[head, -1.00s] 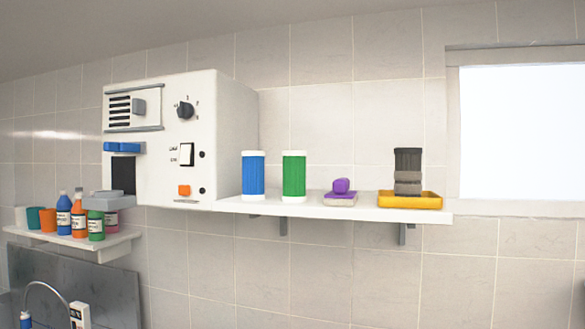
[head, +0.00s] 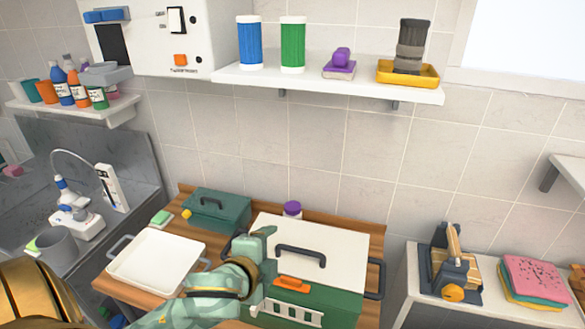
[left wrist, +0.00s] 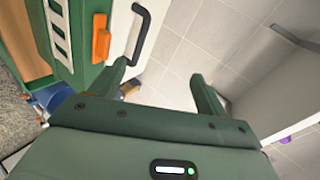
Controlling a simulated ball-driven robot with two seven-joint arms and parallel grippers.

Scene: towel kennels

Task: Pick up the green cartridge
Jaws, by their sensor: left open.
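The green cartridge (head: 293,46), a ribbed cylinder with white ends, stands upright on the white wall shelf in the head view. A similar blue cartridge (head: 250,44) stands just left of it, with a small gap. My left arm comes in at the bottom of the head view in front of the green box, well below the shelf. My left gripper (left wrist: 158,72) is open, with nothing between its fingers in the left wrist view. The green cartridge does not show in that view. My right gripper is not in view.
On the shelf (head: 335,85), a purple-topped block (head: 340,66) and a yellow tray (head: 392,72) with a dark brush stand to the right. A white control box (head: 165,35) is at the left. Below are a large green box (head: 345,298) and a white tray (head: 158,258).

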